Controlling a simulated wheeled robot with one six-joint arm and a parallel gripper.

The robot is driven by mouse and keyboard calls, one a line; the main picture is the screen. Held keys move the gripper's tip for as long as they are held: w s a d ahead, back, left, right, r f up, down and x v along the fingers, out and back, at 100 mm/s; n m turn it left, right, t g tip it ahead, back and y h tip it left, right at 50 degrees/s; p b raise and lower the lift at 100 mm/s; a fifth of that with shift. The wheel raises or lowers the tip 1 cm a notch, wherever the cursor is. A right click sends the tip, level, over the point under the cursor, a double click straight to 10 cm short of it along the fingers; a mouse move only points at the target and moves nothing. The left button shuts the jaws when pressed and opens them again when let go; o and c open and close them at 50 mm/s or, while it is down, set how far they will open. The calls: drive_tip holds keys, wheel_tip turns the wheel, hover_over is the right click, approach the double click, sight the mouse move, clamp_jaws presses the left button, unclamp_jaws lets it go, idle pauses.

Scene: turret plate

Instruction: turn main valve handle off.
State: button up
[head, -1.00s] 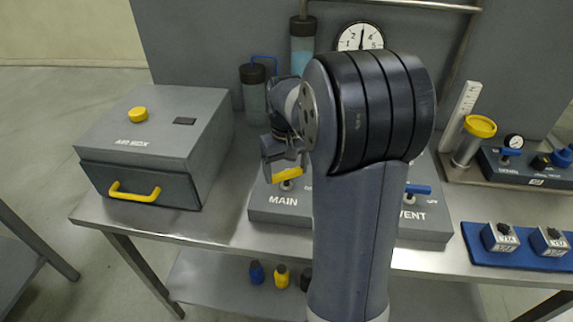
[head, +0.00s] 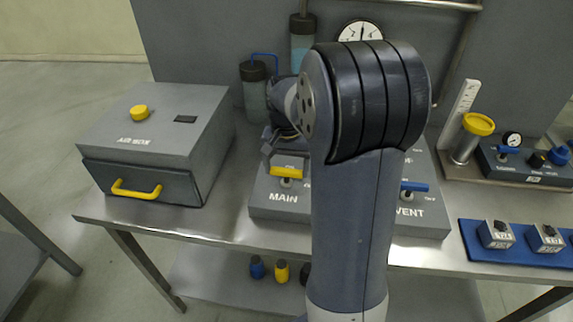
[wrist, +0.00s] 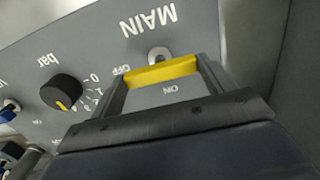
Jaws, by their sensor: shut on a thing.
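The main valve handle (head: 286,172) is a yellow bar above the panel marked MAIN. In the head view it lies nearly level across the picture. In the wrist view the yellow handle (wrist: 160,74) lies between the two fingers, with OFF printed off its left end and ON printed on the near side. My gripper (wrist: 163,80) is shut on the handle, one finger at each end. In the head view my gripper (head: 280,150) is at the handle, and its fingertips are partly hidden by my own arm.
A black bar knob (wrist: 62,92) is left of the handle in the wrist view. The blue VENT handle (head: 414,186) is right of my arm. A grey box (head: 155,140) with a yellow pull stands left. A blue mat (head: 470,248) lies at the right.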

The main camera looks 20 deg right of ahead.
sight(287, 170)
idle(0.3)
drive_tip(key=o, duration=1)
drive_tip(key=shift+r, duration=0.1)
wheel_tip(287, 170, up, 11)
drive_tip(key=shift+f, duration=0.2)
wheel_tip(287, 170, down, 11)
drive_tip(key=shift+r, duration=0.2)
drive_tip(key=shift+f, duration=0.1)
